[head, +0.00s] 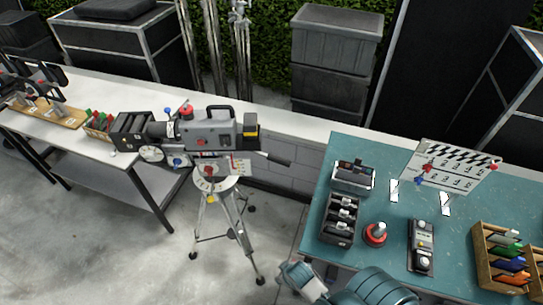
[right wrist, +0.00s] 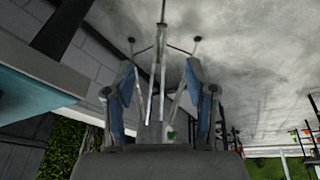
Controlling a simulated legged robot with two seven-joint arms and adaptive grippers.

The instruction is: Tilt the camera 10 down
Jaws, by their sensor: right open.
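A grey and black film camera (head: 207,132) sits on a tripod (head: 218,190) left of the middle in the head view. The camera looks about level, with its lens toward the left. A dark handle (head: 275,158) sticks out from the tripod head to the right. In the right wrist view the tripod's legs (right wrist: 160,60) show upside down beyond the fingers. My right gripper (right wrist: 161,68) is open, with nothing seen between its fingers. In the head view my right arm (head: 370,290) enters at the bottom, below the handle and to its right. My left gripper is not in view.
A teal table (head: 393,230) on the right holds a clapperboard (head: 448,170), a red button (head: 375,234), a battery tray (head: 341,218) and a marker box (head: 502,262). A white table (head: 90,150) with gear stands left. Concrete floor (head: 110,255) is open at lower left.

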